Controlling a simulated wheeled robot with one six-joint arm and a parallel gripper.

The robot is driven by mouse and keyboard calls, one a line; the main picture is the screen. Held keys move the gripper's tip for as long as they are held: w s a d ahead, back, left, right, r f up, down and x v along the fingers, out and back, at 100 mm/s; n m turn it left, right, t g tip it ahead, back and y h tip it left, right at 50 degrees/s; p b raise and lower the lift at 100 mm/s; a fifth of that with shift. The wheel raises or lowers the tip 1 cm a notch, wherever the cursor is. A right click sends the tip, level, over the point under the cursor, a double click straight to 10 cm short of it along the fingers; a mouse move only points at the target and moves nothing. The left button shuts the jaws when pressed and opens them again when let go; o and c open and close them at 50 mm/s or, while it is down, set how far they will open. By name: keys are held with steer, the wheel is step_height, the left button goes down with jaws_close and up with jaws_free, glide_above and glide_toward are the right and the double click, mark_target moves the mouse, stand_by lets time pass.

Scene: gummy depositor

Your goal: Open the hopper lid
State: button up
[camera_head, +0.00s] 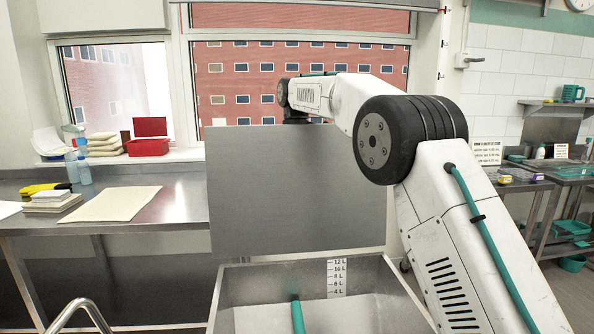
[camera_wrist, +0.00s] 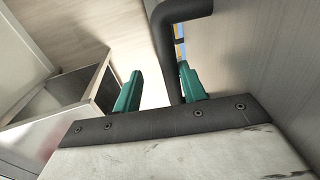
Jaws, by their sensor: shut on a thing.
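The hopper lid (camera_head: 290,195) is a flat grey metal panel standing about upright at the back of the hopper (camera_head: 265,279). The hopper's mouth is open towards me, and a litre scale (camera_head: 337,279) shows on its inner back wall. My arm reaches over to the lid's top edge; my fingers are hidden behind the lid in the head view. In the wrist view, my gripper (camera_wrist: 160,88) has its green fingers on either side of the dark bent lid handle (camera_wrist: 168,55). The brushed grey surface at the right there (camera_wrist: 255,65) looks like the lid.
A steel worktable (camera_head: 175,208) on the left holds a beige board (camera_head: 117,204) and a stack with a yellow item (camera_head: 45,188). A red bin (camera_head: 148,146) stands on the windowsill. A curved metal rail (camera_head: 80,308) is at the lower left. Shelves and a bench stand at the right.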

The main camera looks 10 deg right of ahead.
steer(key=shift+w+f, duration=0.2)
steer(key=shift+f, duration=0.4)
jaws_close()
steer(key=o, duration=0.8)
jaws_free()
steer(key=shift+w+f, duration=0.1)
steer(key=shift+w, duration=0.05)
steer(key=shift+o, duration=0.2)
steer(key=shift+r, duration=0.25)
steer(key=shift+r, duration=0.15)
